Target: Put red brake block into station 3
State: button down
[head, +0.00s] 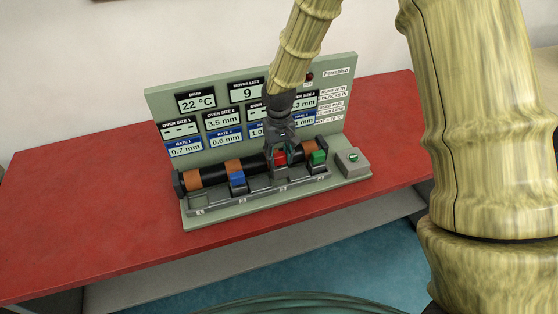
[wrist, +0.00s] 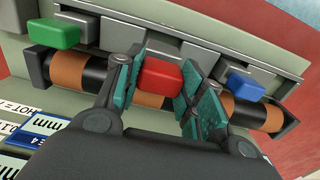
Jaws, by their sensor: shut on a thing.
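The red brake block (wrist: 160,77) is between the teal pads of my gripper (wrist: 156,88), which is shut on it. In the head view the red block (head: 280,158) shows at station 3, against the dark drum (head: 252,164), with my gripper (head: 281,148) coming down over it from above. A grey holder (wrist: 164,48) is right beside the block in the wrist view. I cannot tell whether the block is fully seated. The label below station 3 is hard to read.
A blue block (head: 238,179) stands at S2 and a green block (head: 318,157) at the right-hand station. S1 (head: 202,206) shows no block. The panel (head: 165,95) with displays rises close behind my gripper. A grey box with a green switch (head: 352,158) is at right.

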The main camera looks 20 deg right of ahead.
aim_at(279, 163)
jog(key=shift+f+p, duration=0.8)
jog(key=shift+f, duration=0.95)
jog(key=shift+f, duration=0.1)
jog(key=c, duration=0.9)
grip_release()
jog(key=shift+r+b, duration=1.9)
jog(key=shift+r, duration=4.2)
